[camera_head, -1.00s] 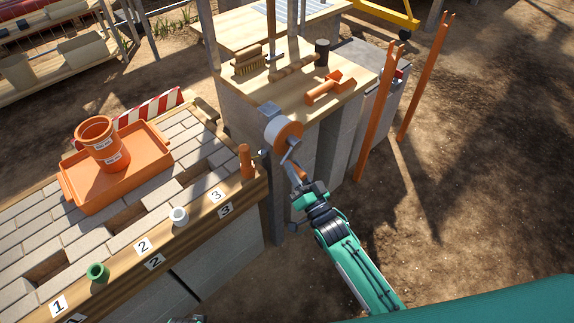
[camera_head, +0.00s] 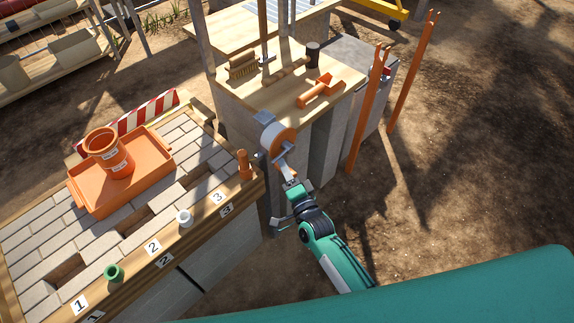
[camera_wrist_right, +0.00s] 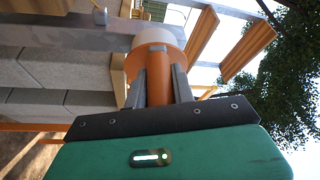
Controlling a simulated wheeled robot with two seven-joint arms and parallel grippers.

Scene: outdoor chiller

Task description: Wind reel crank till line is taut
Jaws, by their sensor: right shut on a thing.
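The reel (camera_head: 281,141), with an orange and white drum and a grey bracket, is mounted at the front corner of the wooden-topped block bench. A short grey crank arm hangs below the drum on its near side. My right gripper (camera_head: 289,183) is at the lower end of the crank. In the right wrist view its two grey fingers are shut around the orange crank handle (camera_wrist_right: 158,88), with a pale round part (camera_wrist_right: 155,38) behind it. The line cannot be made out in either view. My left gripper is out of view.
The bench top (camera_head: 290,95) holds a brush (camera_head: 242,66), a mallet (camera_head: 290,68) and an orange tool (camera_head: 320,91). At left, a paved bench carries an orange tray (camera_head: 85,197) with pots, and an orange peg (camera_head: 243,164) near the reel. Orange posts (camera_head: 372,105) stand right.

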